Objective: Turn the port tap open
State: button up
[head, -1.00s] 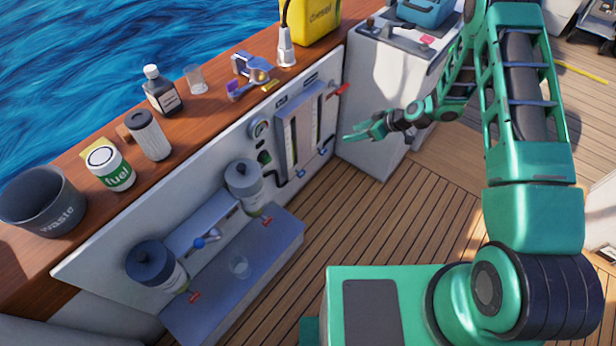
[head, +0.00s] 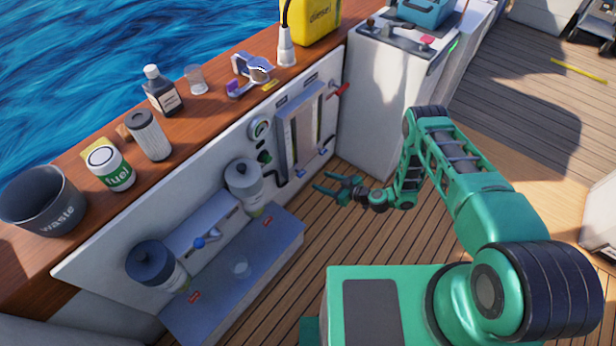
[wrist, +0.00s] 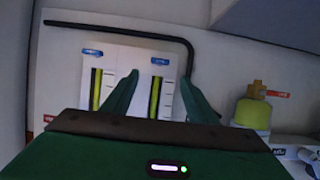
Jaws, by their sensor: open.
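A gauge board (head: 300,130) with two upright sight tubes is on the white panel. A blue tap (head: 300,173) sits under its left tube and another blue tap (head: 323,151) under its right tube. I cannot read which is the port one. My gripper (head: 321,181) is open and empty, in front of the board's lower end and apart from it. In the wrist view, which looks upside down, my gripper's two fingers (wrist: 160,76) stand apart before the tubes. Both blue taps, left (wrist: 93,53) and right (wrist: 160,61), show beyond the fingertips.
A black pipe (wrist: 120,31) runs close by the taps. A filter (head: 243,180) with a dark lid stands left of the board, above a grey ledge (head: 240,270). A red handle (head: 339,89) sticks out at upper right, near a white cabinet (head: 385,100). The deck (head: 340,235) below is clear.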

aim_at(303, 174)
jog(key=x, duration=1)
jog(key=shift+w, duration=0.1)
jog(key=c, duration=1.1)
jog(key=shift+o, duration=0.2)
jog(key=shift+d, duration=0.2)
jog(key=shift+a, duration=0.2)
